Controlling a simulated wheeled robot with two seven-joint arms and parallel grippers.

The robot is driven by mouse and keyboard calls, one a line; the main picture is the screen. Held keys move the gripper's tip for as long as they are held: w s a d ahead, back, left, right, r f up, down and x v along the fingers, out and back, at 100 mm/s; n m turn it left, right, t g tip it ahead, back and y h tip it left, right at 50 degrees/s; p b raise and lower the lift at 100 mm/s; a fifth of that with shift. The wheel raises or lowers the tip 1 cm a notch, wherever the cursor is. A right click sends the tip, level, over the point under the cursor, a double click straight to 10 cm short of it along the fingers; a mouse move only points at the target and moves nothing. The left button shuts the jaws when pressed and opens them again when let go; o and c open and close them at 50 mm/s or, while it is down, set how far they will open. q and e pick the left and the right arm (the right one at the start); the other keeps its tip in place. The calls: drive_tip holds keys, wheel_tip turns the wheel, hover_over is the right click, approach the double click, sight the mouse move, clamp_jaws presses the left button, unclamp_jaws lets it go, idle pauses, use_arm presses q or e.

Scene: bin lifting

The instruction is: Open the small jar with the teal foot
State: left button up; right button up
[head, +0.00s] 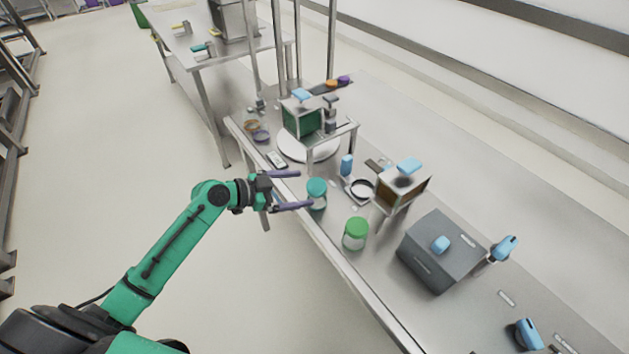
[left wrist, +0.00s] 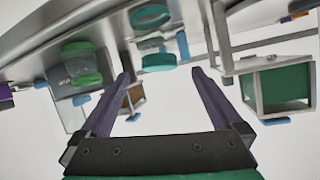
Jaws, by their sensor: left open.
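The small jar with the teal foot (head: 317,194) stands upright near the front edge of the bench, with its teal lid on. In the left wrist view it appears upside down, with the teal lid (left wrist: 158,62) low and the teal foot (left wrist: 150,17) at the top. My left gripper (head: 305,189) is open and empty, its two purple fingers pointing at the jar. In the left wrist view the jar lies between and beyond the fingertips (left wrist: 161,75). Whether a finger touches it, I cannot tell. My right gripper is not in view.
A similar jar with a green lid (head: 355,234) stands nearby to the right. Behind are a blue bottle (head: 347,165), a small scale (head: 360,189) and a framed box (head: 404,187). A grey box (head: 440,252) stands further right. The floor left of the bench is clear.

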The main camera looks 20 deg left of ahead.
sight(316, 186)
use_arm(q)
drive_tip(key=x, duration=0.1)
drive_tip(key=p+x, duration=0.1)
drive_tip(key=x, duration=0.2)
drive_tip(key=shift+d+r+p, duration=0.25)
drive_tip(key=shift+d+p, duration=0.15)
drive_tip(key=shift+w+d+f, duration=0.1)
drive_tip(key=shift+w+f, duration=0.05)
drive_tip(key=shift+f, duration=0.1)
drive_tip(key=c, duration=1.4)
drive_tip(key=shift+a+r, duration=0.25)
drive_tip(key=shift+r, duration=0.1)
wheel_tip(316, 186, up, 19)
drive_tip(key=b, duration=0.4)
drive_tip(key=shift+r, duration=0.25)
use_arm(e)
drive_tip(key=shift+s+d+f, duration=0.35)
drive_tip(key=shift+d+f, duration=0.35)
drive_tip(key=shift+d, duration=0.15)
